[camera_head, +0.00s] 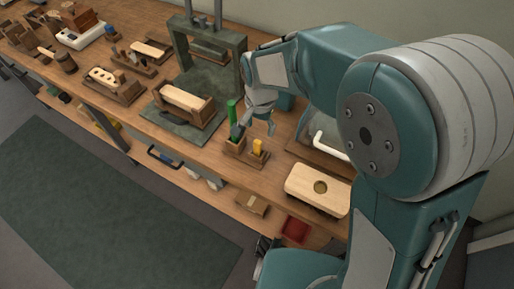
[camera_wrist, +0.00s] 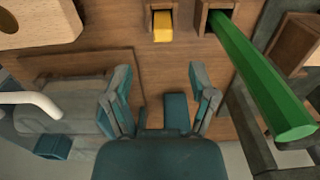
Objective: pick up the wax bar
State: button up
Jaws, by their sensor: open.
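A short yellow bar (camera_head: 258,145) stands in a small wooden holder (camera_head: 254,160); its colour suggests wax. In the wrist view the yellow bar (camera_wrist: 162,27) is at the top, ahead of the gap between my fingertips. A long green six-sided bar (camera_head: 231,111) stands upright in a wooden block (camera_head: 234,148) beside it. In the wrist view the green bar (camera_wrist: 262,75) reaches toward the camera at right. I cannot tell for sure which bar is the wax. My gripper (camera_head: 256,125) is open and empty above the bench near both bars; it also shows in the wrist view (camera_wrist: 160,78).
A pale wooden block with a round hole (camera_head: 318,188) lies to the right on the bench (camera_head: 205,160). A dark green press frame (camera_head: 178,50) stands behind and left. A grey tray with a white handle (camera_head: 330,145) is close at right.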

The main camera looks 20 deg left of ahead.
aim_at(258, 141)
notch_tip(258, 141, down, 4)
jog(key=shift+r, duration=0.1)
jog(key=shift+s+a+f, duration=0.1)
jog(key=shift+a+f, duration=0.05)
jog(key=shift+f, duration=1.2)
jog(key=shift+s+a+f, duration=0.1)
jog(key=shift+a+f, duration=0.05)
jog(key=shift+f, duration=1.2)
grip_shut()
